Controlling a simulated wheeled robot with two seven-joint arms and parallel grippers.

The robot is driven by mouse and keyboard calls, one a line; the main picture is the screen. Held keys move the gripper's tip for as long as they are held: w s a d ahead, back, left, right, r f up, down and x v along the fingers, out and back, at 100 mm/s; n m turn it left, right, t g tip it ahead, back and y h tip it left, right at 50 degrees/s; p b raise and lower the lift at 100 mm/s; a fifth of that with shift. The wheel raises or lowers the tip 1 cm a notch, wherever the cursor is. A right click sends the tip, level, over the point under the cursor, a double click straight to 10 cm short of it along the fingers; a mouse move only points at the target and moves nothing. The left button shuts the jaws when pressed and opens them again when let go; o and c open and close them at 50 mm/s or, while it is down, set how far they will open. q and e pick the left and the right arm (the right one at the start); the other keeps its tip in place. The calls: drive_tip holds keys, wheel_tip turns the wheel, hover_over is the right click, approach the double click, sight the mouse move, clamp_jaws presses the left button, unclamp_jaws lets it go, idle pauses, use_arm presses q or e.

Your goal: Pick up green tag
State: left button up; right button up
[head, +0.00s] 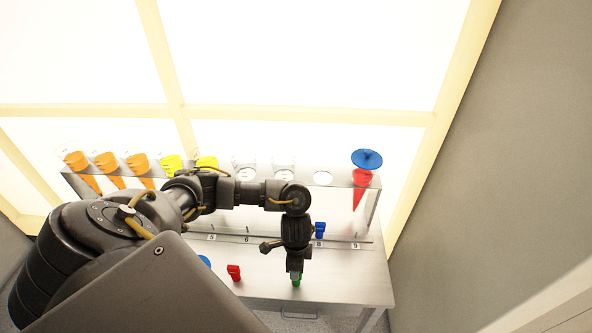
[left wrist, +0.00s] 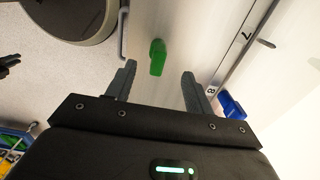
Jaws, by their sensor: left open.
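The green tag (head: 296,281) is on the metal table near its front edge, just below my left gripper (head: 295,270) in the head view, which partly covers it. In the left wrist view the green tag (left wrist: 157,57) shows between and beyond the two fingertips of my left gripper (left wrist: 157,78). The fingers are apart and empty, and I see no contact with the tag. My right gripper is not clearly seen in the head view; a dark gripper-like part shows at the left edge of the left wrist view (left wrist: 8,62), and its state is unclear.
A red tag (head: 234,272) and a blue round thing (head: 204,261) lie left of the gripper. A blue tag (head: 320,230) is by slot 8. Behind, a rack (head: 335,177) holds several coloured cones, with a blue disc (head: 367,159) over the red one.

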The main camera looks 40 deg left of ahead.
use_arm(q)
wheel_tip(320, 180, down, 4)
drive_tip(key=shift+r+b, duration=0.25)
drive_tip(key=shift+b, duration=0.35)
drive_tip(key=shift+s+d+f+b, duration=0.1)
drive_tip(key=shift+f+b, duration=0.25)
drive_tip(key=shift+f, duration=2.25)
drive_tip(key=c, duration=1)
drive_tip(key=shift+c, duration=0.2)
